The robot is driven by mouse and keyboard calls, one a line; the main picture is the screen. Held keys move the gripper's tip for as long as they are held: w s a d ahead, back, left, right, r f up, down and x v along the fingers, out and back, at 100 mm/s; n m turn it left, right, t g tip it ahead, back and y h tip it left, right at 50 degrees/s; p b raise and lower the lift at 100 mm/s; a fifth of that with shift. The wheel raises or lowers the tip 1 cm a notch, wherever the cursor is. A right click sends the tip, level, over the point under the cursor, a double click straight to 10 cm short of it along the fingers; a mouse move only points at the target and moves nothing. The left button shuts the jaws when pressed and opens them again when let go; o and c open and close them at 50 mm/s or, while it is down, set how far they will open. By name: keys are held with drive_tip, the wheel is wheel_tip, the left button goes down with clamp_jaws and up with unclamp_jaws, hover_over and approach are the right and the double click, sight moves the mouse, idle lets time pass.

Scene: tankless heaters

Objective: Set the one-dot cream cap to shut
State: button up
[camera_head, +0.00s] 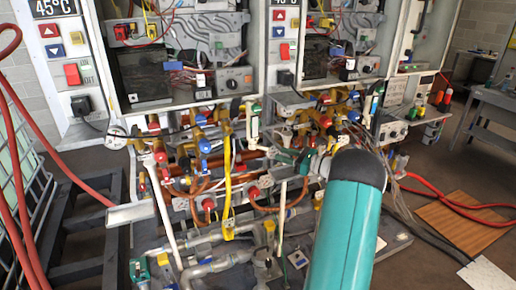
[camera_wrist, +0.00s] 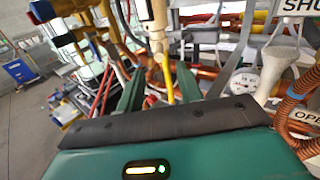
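My gripper (camera_wrist: 160,88) shows in the wrist view with its two dark green fingers apart. A cream fitting (camera_wrist: 157,40) and a thin yellow stem stand in the gap between the fingers as seen from the wrist; I cannot tell how far beyond the tips they are. A pale, cream-grey knob-like part (camera_wrist: 283,55) stands to the right, near a cut-off label reading "SHU" (camera_wrist: 302,5) and another reading "OPE" (camera_wrist: 306,116). No dot is readable on either cream part, so I cannot tell which is the one-dot cap. In the head view my teal arm hides part of the pipes.
A round gauge (camera_wrist: 243,83) and an orange corrugated hose (camera_wrist: 292,105) are close to the right of the gripper. Heater cabinets (camera_head: 180,50) stand above dense pipes and valves. Red hoses (camera_head: 460,200) lie on the floor at right.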

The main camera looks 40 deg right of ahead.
sight(261, 148)
drive_tip(key=x, duration=1)
drive_tip(key=shift+r, duration=0.1)
drive_tip(key=shift+c, duration=0.3)
clamp_jaws()
